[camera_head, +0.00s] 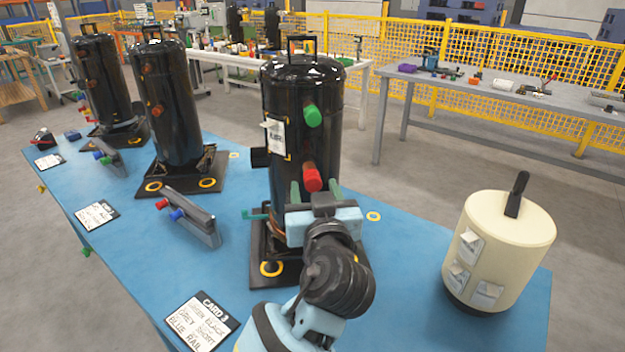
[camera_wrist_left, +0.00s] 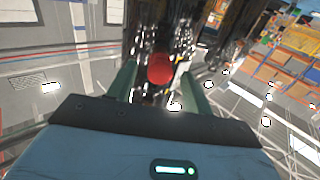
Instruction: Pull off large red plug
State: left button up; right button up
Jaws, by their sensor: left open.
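The large red plug (camera_head: 312,180) sticks out of the front of the nearest black compressor (camera_head: 300,90), below a green plug (camera_head: 312,117). My left gripper (camera_head: 314,187) is in front of the compressor, its two green fingers open and pointing at it. In the head view the fingertips show to the left and right of the red plug. In the left wrist view the red plug (camera_wrist_left: 160,68) lies between the open fingers (camera_wrist_left: 158,76), near the middle. I cannot tell how deep the fingers reach around it. My right gripper is not in view.
Two more black compressors (camera_head: 172,105) stand at left on the blue table (camera_head: 130,245). A grey rack with red and blue plugs (camera_head: 190,220) and a card (camera_head: 202,322) lie nearby. A cream canister (camera_head: 515,225) stands at right. Bare table lies between it and my arm.

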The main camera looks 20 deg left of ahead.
aim_at(313, 186)
pick_arm(q)
jog(key=shift+x, duration=0.95)
dwell(0.6)
grip_shut()
jog(key=shift+s+d+f, duration=0.1)
jog(key=shift+s, duration=0.05)
jog(key=shift+v, duration=2.75)
jog(key=shift+s, duration=0.1)
